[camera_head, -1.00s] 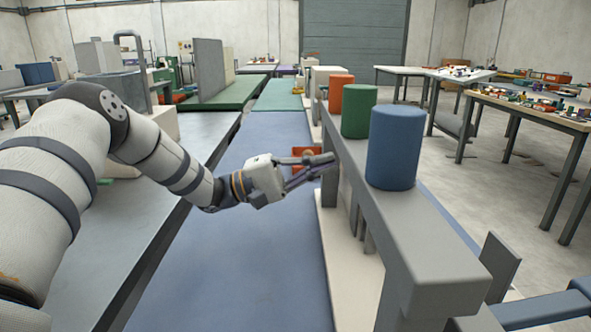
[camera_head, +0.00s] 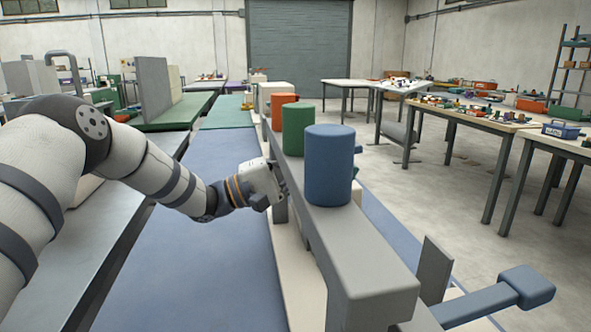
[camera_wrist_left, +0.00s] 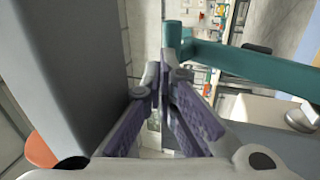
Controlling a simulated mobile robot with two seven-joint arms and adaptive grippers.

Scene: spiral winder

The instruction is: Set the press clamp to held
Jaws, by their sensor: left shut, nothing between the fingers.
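I cannot tell for sure which part is the press clamp. A grey beam (camera_head: 335,235) carries blue (camera_head: 328,165), green (camera_head: 297,128) and orange (camera_head: 283,111) cylinders on top. My left gripper (camera_head: 268,184) is at the beam's left side, under the green cylinder; its fingertips are hidden behind the beam and its supports. In the left wrist view the purple fingers (camera_wrist_left: 161,85) are together and empty. A teal bar (camera_wrist_left: 250,66) crosses just beyond and right of the tips; I cannot tell whether they touch it. My right gripper is not in view.
A blue lever with a block end (camera_head: 526,287) sticks out right of the beam, near a grey upright plate (camera_head: 434,270). A blue flat surface (camera_head: 190,250) lies left of the beam. Tables with small items (camera_head: 470,118) stand farther right, across open floor.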

